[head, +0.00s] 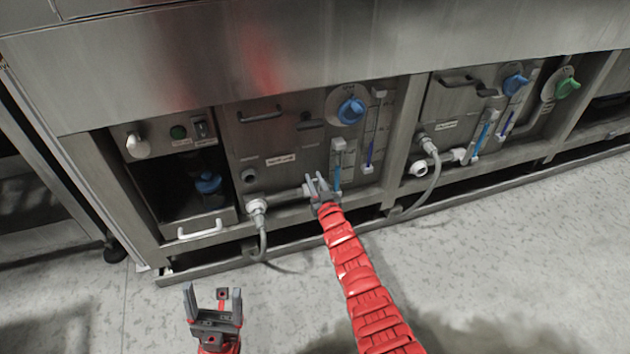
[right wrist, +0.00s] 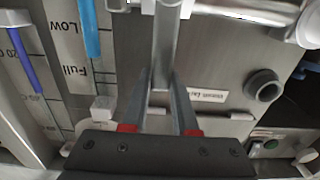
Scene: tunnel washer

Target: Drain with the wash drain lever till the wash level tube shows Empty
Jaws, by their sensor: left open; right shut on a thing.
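My right gripper (head: 318,184) is at the lower edge of the middle washer panel, shut on a grey bar-like lever. The lever (right wrist: 167,45) runs up between the fingers (right wrist: 160,95) in the right wrist view. The wash level tube (head: 338,176) stands just right of the gripper. The Empty mark is not visible there. My left gripper (head: 213,296) is open and empty above the floor at lower left.
A blue knob (head: 351,111) and a thin gauge (head: 371,150) sit on the same panel. A similar panel to the right has its own tube (head: 484,134) and a green knob (head: 567,87). A grey hose (head: 263,235) hangs left of the gripper. The floor (head: 520,240) in front is clear.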

